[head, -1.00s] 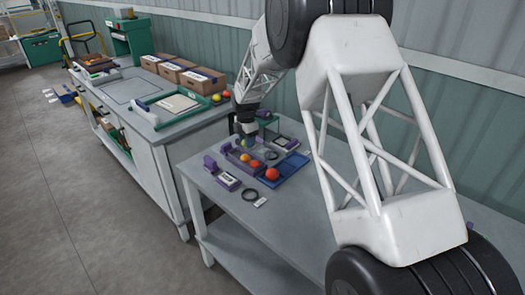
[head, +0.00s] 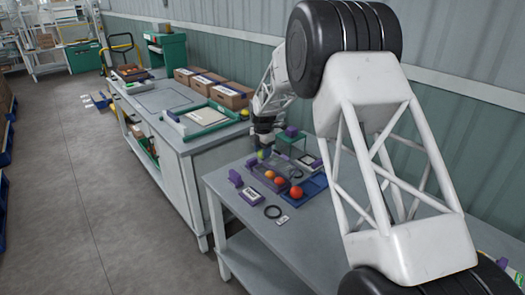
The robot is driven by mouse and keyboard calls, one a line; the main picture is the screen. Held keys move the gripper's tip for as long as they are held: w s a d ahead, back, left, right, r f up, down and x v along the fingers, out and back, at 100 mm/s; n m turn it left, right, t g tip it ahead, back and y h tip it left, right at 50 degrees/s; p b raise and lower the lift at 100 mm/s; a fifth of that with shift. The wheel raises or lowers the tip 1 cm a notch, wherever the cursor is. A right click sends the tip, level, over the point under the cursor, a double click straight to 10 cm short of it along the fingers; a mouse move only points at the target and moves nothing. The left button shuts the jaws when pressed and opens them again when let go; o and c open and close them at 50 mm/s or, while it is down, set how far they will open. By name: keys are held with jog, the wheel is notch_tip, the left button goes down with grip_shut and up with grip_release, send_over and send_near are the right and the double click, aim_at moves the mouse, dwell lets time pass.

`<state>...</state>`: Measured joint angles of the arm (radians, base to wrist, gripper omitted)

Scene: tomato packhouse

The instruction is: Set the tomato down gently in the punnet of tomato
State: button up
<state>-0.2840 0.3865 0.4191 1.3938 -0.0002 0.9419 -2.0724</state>
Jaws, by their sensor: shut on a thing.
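My gripper (head: 262,149) is small and far off in the head view, above the back left of the grey bench. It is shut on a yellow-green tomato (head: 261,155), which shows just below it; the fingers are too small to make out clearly. A purple-grey punnet (head: 258,172) lies below and just in front of the gripper. Whether the held tomato touches the punnet cannot be told.
A red tomato (head: 296,192) sits by a blue tray (head: 315,187) right of the punnet. A black ring (head: 273,212), a labelled purple block (head: 250,196) and a green-framed stand (head: 292,140) are close by. Another bench (head: 180,140) with cardboard boxes (head: 233,95) stands left.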

jog(key=shift+f, duration=2.95)
jog(key=o, duration=0.8)
jog(key=shift+c, duration=0.2)
jog(key=c, duration=0.3)
jog(key=shift+r, duration=0.15)
jog(key=shift+r, duration=2.85)
